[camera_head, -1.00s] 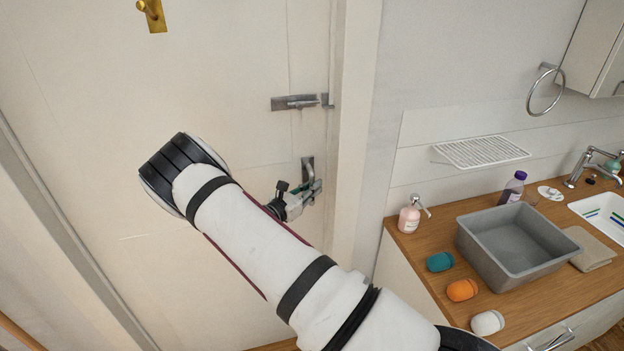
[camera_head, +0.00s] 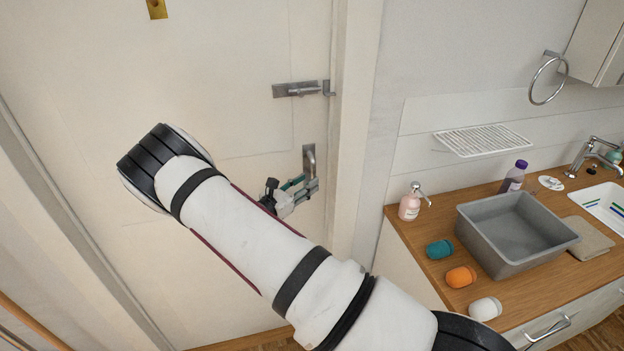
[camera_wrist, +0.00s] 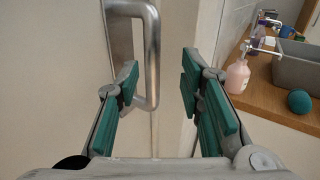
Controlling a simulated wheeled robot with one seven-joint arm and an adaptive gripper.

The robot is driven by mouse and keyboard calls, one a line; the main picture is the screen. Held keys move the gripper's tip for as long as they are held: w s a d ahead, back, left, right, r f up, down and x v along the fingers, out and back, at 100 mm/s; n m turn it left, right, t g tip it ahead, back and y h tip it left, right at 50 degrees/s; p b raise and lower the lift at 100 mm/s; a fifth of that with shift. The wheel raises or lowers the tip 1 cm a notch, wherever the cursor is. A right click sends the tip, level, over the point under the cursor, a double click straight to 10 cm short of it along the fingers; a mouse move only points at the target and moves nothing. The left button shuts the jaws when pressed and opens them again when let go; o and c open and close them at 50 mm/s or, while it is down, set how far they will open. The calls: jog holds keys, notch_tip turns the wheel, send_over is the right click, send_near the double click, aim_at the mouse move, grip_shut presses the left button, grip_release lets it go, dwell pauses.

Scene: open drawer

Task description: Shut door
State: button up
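The cream door (camera_head: 235,80) fills the left of the head view. Its right edge lies close beside the frame, and I cannot tell whether a thin gap remains. A metal handle (camera_head: 308,157) is on the door near that edge. In the wrist view the U-shaped handle (camera_wrist: 151,50) stands upright, its lower bend between my fingers and closer to the left one. My gripper (camera_head: 308,187) is at the handle's lower end. In the wrist view my gripper (camera_wrist: 159,80) is open, with green pads spread apart. Contact with the handle is unclear.
A slide bolt (camera_head: 298,89) sits above the handle. Right of the frame is a wooden counter (camera_head: 440,280) with a grey basin (camera_head: 510,255), a pink soap dispenser (camera_head: 410,205) and several small objects. A wire shelf (camera_head: 485,138) is on the wall.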

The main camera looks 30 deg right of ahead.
jog(key=v, duration=0.8)
jog(key=shift+s, duration=0.1)
jog(key=s+r+m+g+y+b, duration=0.1)
jog(key=s+r+m+g+y, duration=0.65)
jog(key=s+r+m, duration=0.55)
jog(key=s+a+r+m+t+y, duration=0.4)
jog(key=s+a+r+y, duration=0.1)
jog(key=s+r, duration=0.2)
jog(key=s+a+r+m+t+y+b, duration=0.1)
jog(key=s+a+r+m+t+y, duration=0.3)
jog(key=s+r, duration=0.3)
jog(key=shift+s+a+y+b, duration=0.35)
jog(key=shift+s+a, duration=0.15)
jog(key=shift+s, duration=0.5)
